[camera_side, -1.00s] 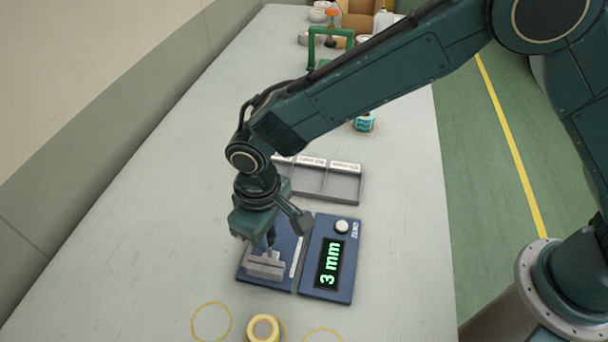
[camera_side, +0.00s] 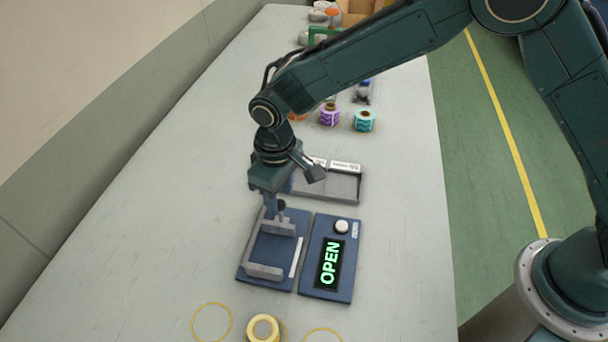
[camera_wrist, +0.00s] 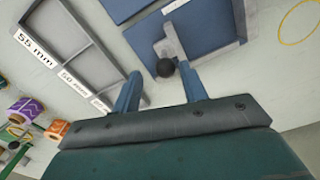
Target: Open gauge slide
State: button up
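The gauge's blue base (camera_side: 246,254) lies on the table. Its grey slide jaw (camera_side: 278,228) stands near the far end, apart from the grey end jaw (camera_side: 264,272) at the near end. The gauge display (camera_side: 330,265) reads OPEN in green. My gripper (camera_side: 277,204) is low over the far end of the gauge. In the wrist view its two blue fingers (camera_wrist: 159,72) stand apart, one on each side of the slide's black knob (camera_wrist: 166,68). Gaps show between knob and fingers, so the gripper looks open. The arm hides part of the far end.
A grey compartment tray (camera_side: 345,187) with labels lies just behind the gauge, close to my gripper. A yellow tape roll (camera_side: 263,329) lies in front of it among yellow circle outlines. Purple (camera_side: 329,115) and teal (camera_side: 364,121) rolls stand farther back. The table's left side is clear.

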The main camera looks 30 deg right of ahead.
aim_at(280, 200)
jog(key=shift+s, duration=0.15)
jog(key=shift+a, duration=0.1)
jog(key=shift+r, duration=0.15)
notch_tip(280, 200, up, 14)
jog(key=shift+f, duration=0.25)
dwell(0.4)
